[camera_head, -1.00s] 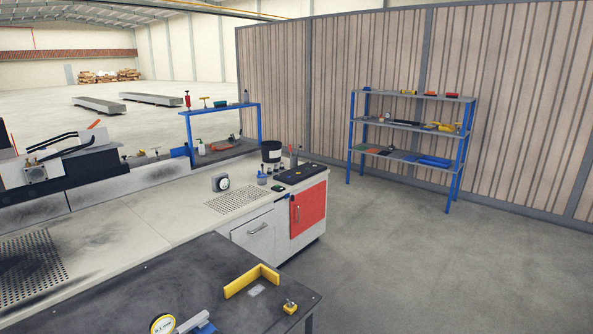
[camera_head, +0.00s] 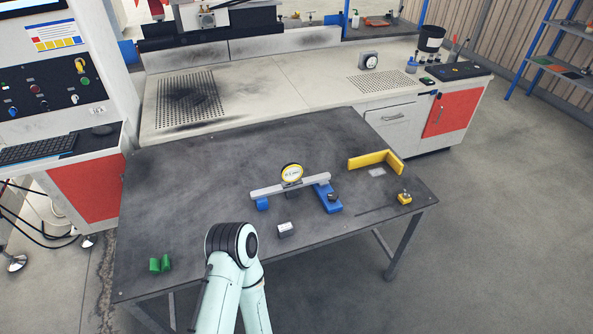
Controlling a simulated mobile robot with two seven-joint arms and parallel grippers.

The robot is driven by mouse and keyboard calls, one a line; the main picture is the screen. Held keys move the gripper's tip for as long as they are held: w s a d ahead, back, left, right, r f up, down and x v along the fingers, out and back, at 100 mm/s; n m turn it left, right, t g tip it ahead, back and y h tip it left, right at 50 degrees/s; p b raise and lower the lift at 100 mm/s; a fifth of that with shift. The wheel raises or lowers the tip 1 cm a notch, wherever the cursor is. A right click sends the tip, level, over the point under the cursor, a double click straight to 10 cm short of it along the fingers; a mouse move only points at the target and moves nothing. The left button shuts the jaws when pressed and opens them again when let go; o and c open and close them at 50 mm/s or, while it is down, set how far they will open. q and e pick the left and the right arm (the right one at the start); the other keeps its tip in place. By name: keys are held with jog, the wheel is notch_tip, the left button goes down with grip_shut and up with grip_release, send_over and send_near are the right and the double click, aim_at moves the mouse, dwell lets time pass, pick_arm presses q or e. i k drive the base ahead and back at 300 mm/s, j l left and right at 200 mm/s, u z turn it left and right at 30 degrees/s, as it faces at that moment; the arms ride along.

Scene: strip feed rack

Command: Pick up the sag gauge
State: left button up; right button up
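The sag gauge (camera_head: 290,188) is a light grey bar with a round, yellow-rimmed white dial (camera_head: 291,173) at its middle. It lies on the dark work table (camera_head: 210,195), with blue pieces (camera_head: 330,200) under or beside its ends. One of my arms rises at the bottom middle, in front of the gauge and apart from it. Only its upper links show. Neither of my grippers is in view, so I cannot see what they hold.
On the table are a small grey block (camera_head: 286,229), green pieces (camera_head: 160,263), a yellow angle piece (camera_head: 375,160), a small yellow item (camera_head: 404,197) and a thin dark rod. A pale bench (camera_head: 290,85) stands behind. The table's left middle is clear.

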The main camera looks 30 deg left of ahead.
aim_at(291, 172)
jog(key=i+l, duration=0.2)
jog(key=i+l+u, duration=0.5)
jog(key=i+l, duration=0.4)
